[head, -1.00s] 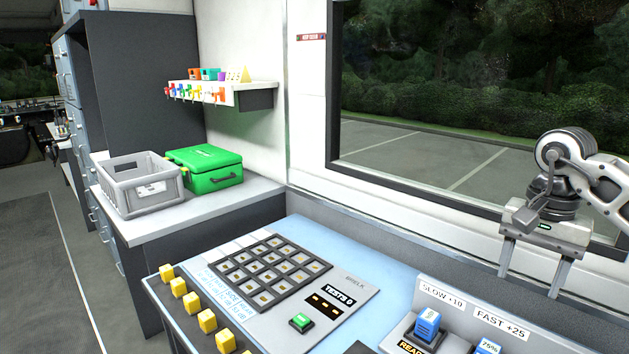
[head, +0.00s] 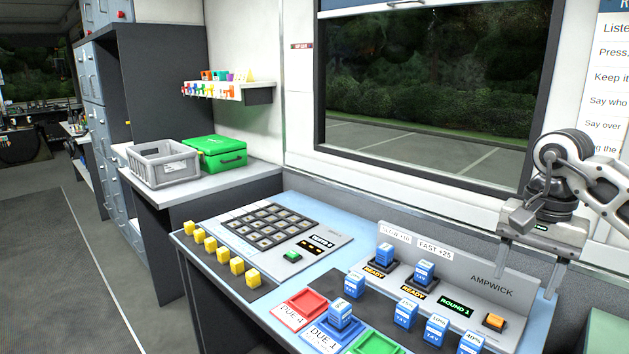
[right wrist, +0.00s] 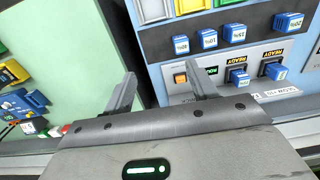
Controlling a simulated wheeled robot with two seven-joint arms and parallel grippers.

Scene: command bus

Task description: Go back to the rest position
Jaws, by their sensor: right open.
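My right gripper (head: 533,258) is at the right of the head view, raised by the AMPWICK panel at the right end of the blue desk (head: 213,252). Its two fingers point down, stand apart and hold nothing. In the right wrist view the same gripper (right wrist: 162,92) shows its fingers spread, with blue blocks and the panel beyond them. My left gripper is not in the head view.
The desk holds a socket grid (head: 262,226), several yellow cubes (head: 209,245), several blue blocks (head: 405,312), a red tray (head: 300,308) and a green tray (head: 376,344). A grey crate (head: 155,172) and a green case (head: 217,160) stand on the left counter. The window is behind.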

